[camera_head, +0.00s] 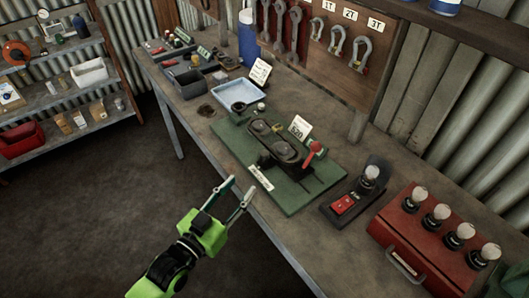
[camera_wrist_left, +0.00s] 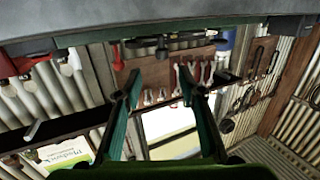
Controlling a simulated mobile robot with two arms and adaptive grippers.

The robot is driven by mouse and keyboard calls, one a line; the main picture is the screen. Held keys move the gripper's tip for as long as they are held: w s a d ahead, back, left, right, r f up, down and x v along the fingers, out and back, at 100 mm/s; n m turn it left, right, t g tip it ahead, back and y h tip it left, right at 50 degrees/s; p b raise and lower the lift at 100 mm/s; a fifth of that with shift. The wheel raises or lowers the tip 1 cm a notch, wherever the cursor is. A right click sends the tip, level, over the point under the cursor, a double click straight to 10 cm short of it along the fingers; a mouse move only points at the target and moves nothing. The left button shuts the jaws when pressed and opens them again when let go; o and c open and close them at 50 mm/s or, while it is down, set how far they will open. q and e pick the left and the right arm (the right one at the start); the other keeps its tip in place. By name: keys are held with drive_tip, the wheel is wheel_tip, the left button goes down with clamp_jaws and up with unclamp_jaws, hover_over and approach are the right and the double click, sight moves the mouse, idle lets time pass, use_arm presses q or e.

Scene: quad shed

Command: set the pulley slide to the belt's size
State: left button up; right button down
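The green board (camera_head: 298,203) lies on the workbench and carries a dark belt-and-pulley assembly (camera_head: 285,150). A red-handled lever (camera_head: 312,153) stands at its right end. I cannot tell the slide's exact setting. A white label strip (camera_head: 261,177) lies along the board's front edge, and a small printed card (camera_head: 300,127) stands behind the assembly. My left gripper (camera_head: 243,184) is open and empty, in front of the bench edge, apart from the board. Its two spread fingers also show in the left wrist view (camera_wrist_left: 158,72), with nothing between them. My right gripper is not in view.
A red box with several bulbs (camera_head: 415,245) and a lamp base with a red switch (camera_head: 345,204) stand right of the board. A blue-white tray (camera_head: 238,96) is behind it. Shackles (camera_head: 338,40) hang on the back panel. Open floor lies left of the bench.

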sight(261, 156)
use_arm(q)
drive_tip(key=p+x, duration=0.1)
drive_tip(key=x, duration=0.7)
drive_tip(key=r+p+x, duration=0.1)
drive_tip(key=x, duration=0.3)
drive_tip(key=shift+w+r+p, duration=0.1)
drive_tip(key=shift+w+p, duration=0.2)
drive_tip(key=shift+w, duration=0.15)
drive_tip(key=shift+w+d+h, duration=0.3)
drive_tip(key=shift+w+d, duration=0.1)
drive_tip(key=shift+w, duration=0.2)
drive_tip(key=shift+c, duration=0.4)
clamp_jaws()
drive_tip(key=shift+s, duration=0.15)
